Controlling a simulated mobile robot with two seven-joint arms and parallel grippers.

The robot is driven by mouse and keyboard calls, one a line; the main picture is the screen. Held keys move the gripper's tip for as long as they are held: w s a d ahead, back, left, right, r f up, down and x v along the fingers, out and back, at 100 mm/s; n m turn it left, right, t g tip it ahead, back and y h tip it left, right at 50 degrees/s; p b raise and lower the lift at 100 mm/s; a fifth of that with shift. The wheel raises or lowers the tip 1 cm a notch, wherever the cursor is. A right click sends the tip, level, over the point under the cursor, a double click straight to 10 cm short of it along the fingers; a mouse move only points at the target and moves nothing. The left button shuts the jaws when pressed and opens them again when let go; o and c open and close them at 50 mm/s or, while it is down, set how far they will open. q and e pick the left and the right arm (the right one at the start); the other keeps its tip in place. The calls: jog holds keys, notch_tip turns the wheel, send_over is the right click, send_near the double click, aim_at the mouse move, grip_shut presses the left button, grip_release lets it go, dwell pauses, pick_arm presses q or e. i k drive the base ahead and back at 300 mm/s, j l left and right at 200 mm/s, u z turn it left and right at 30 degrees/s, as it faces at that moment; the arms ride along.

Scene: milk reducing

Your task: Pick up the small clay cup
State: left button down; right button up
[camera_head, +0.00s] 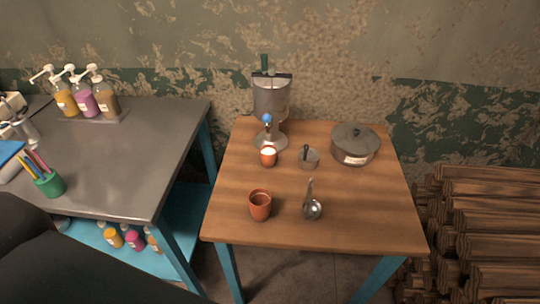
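Two reddish-brown clay cups stand upright on the wooden table (236,222). One clay cup (260,208) is near the table's front left and looks empty, with a dark inside. The other clay cup (268,159) looks a little smaller and stands farther back, at the foot of the metal dispenser (271,98). It has something white at its top. Neither of my grippers is in view, and nothing touches either cup. A dark shape at the lower left may be part of my own arm.
A metal ladle (312,209) lies right of the front cup. A small lidded pot (308,158) and a large lidded pot (355,145) stand behind it. A steel counter (135,150) with pump bottles is at left, and stacked logs (480,230) are at right.

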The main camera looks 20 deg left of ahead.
aim_at(268, 152)
jog(key=k+j+z, duration=0.3)
jog(key=k, duration=0.3)
jog(key=k+z, duration=0.3)
jog(key=k, duration=0.3)
